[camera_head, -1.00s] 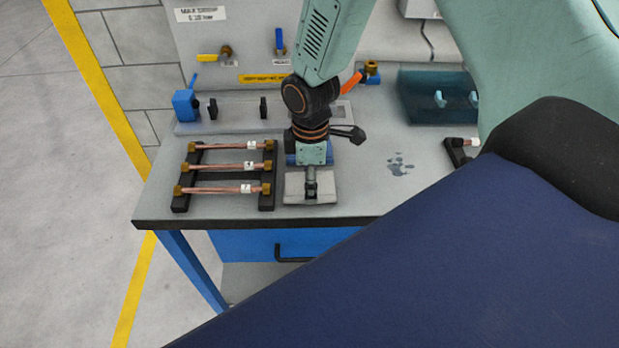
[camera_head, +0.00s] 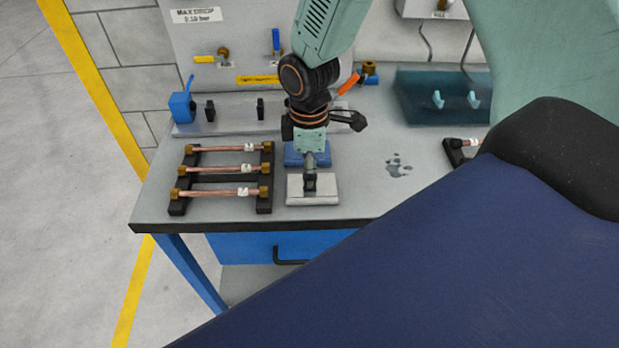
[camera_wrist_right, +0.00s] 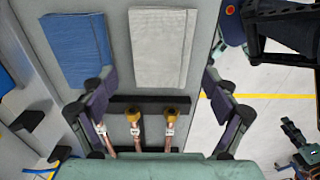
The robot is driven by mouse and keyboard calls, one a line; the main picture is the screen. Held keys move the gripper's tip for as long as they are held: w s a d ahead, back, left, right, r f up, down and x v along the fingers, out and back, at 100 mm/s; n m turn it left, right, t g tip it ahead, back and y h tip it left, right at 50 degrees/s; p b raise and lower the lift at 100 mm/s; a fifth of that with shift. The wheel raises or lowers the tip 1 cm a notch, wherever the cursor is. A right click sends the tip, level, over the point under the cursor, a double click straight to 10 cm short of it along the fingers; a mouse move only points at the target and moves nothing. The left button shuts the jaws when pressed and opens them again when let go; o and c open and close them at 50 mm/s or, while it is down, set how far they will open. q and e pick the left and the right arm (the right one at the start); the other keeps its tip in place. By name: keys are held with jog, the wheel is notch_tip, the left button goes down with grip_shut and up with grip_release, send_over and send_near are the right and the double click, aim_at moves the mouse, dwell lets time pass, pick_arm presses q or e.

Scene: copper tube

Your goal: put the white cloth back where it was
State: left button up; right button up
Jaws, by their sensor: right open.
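The white cloth (camera_head: 325,192) lies flat and folded near the front edge of the bench, just right of the tube rack. It also shows in the right wrist view (camera_wrist_right: 158,48). My right gripper (camera_head: 311,183) points down over the cloth, with its tip hiding part of it. In the right wrist view its two fingers (camera_wrist_right: 157,82) are spread wide, with nothing held between them. Whether the fingertips touch the cloth is unclear. A folded blue cloth (camera_head: 295,158) lies just behind the white one, partly hidden by my arm.
A black rack (camera_head: 265,177) with three copper tubes stands close left of the cloths. Behind are a blue vise (camera_head: 182,106) and a valve panel. A wet patch (camera_head: 398,166) lies to the right, with a teal tray (camera_head: 420,110) behind it.

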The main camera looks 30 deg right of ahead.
notch_tip(320, 180, up, 9)
jog(key=shift+f, duration=0.2)
jog(key=shift+s+d, duration=0.1)
jog(key=shift+d, duration=0.05)
dwell(0.3)
jog(key=shift+c, duration=0.4)
